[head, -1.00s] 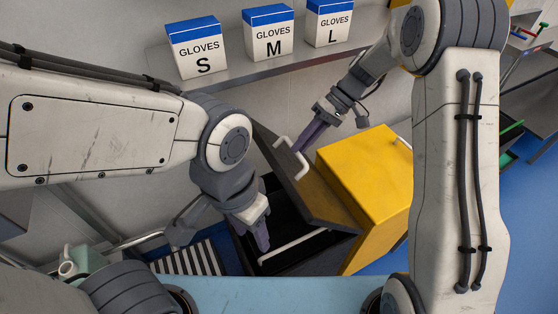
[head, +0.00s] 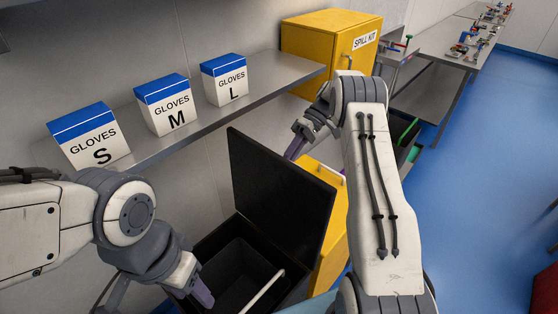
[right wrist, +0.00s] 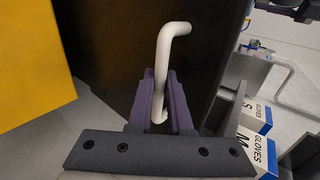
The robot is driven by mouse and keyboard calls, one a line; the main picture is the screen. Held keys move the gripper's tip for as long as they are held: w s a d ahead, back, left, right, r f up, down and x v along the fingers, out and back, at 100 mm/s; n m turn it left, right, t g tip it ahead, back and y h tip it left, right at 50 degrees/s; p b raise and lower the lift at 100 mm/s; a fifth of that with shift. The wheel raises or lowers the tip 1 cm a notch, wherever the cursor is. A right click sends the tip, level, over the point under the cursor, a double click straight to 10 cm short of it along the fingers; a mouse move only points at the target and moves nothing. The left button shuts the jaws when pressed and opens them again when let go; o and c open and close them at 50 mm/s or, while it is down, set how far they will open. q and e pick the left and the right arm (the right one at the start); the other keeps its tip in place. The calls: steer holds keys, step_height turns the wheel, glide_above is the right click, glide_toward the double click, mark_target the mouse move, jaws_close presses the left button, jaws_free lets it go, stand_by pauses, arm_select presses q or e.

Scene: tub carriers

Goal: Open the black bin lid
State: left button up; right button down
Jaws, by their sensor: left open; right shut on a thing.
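The black bin (head: 262,242) stands at the lower middle of the head view with its inside exposed. Its black lid (head: 282,195) stands raised, tilted up from the bin. My right gripper (head: 297,146) is at the lid's far side, partly hidden behind it. In the right wrist view, its purple fingers (right wrist: 160,92) are shut on the white bent handle (right wrist: 177,29) of the dark lid (right wrist: 112,60). My left gripper (head: 198,297) is open at the bin's left side, low in the picture. A white bar (head: 262,291) shows at the bin's near side.
A yellow bin (head: 332,245) stands right beside the black one. Blue floor (head: 470,200) at the right is open.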

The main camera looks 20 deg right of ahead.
steer(key=shift+d+f, duration=0.1)
steer(key=shift+f, duration=0.35)
steer(key=c, duration=0.8)
jaws_free()
steer(key=shift+c, duration=0.2)
steer(key=shift+w, duration=0.15)
steer(key=shift+r, duration=0.15)
steer(key=shift+r, duration=0.1)
